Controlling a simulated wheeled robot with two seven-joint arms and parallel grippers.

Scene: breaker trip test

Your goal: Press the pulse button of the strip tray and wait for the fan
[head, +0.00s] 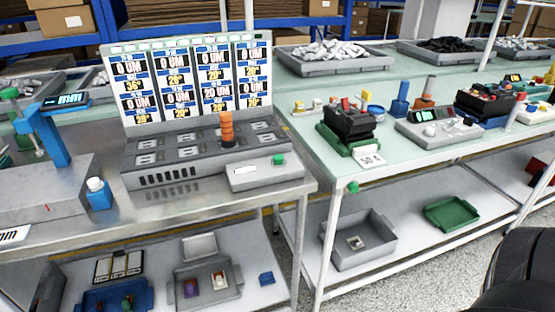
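A grey bench unit (140,177) with several flat slots in its top stands on the left metal table. A small light grey box (250,178) at its front right corner carries a green button (278,160); it looks like the pulse button, but I cannot read a label. An orange cylinder (226,130) stands upright on the unit. A board (195,85) behind it shows several readings, such as "0 UM" and "20 UM". I cannot make out a fan. Neither of my grippers is in view.
Shelves below hold a grey bin (360,245) and a green tray (452,213).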

